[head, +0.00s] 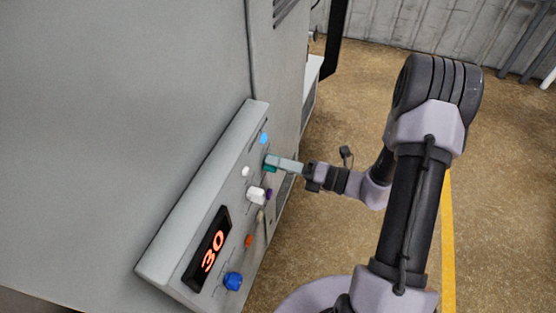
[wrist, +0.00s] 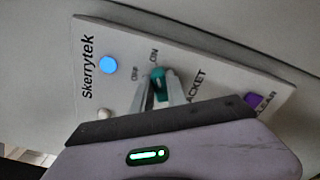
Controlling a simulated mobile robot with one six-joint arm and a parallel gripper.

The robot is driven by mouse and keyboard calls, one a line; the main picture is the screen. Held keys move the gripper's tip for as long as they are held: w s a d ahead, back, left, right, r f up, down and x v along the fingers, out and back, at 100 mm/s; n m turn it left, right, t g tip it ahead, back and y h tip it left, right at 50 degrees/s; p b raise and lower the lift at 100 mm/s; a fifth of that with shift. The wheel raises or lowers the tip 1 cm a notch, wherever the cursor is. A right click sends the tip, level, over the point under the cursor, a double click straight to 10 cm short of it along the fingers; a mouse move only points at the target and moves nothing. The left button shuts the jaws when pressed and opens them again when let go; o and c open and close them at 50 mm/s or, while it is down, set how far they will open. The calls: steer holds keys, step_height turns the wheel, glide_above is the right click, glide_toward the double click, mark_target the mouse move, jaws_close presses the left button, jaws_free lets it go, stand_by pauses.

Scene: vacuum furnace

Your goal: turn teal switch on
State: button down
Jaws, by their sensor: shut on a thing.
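The teal switch (head: 269,169) is on the sloped grey control panel, largely covered by my gripper in the head view. In the wrist view the teal switch (wrist: 158,74) shows at the fingertips, with ON and OFF labels beside it. Its upper end lies near the ON label; its exact angle is hard to tell. My gripper (head: 271,161) reaches in from the right, and its two fingers (wrist: 159,92) are closed on the switch from both sides.
The panel (head: 180,229) also carries a blue light (head: 263,138), a white switch (head: 256,195), a purple button (wrist: 254,100), an orange knob (head: 248,241), a blue knob (head: 233,281) and a display reading 30 (head: 212,250). The floor to the right is open.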

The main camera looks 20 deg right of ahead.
stand_by(0.3)
steer(key=c, duration=1.3)
jaws_free()
steer(key=v, duration=1.7)
steer(key=shift+s+d+b, duration=0.15)
steer(key=shift+b, duration=0.15)
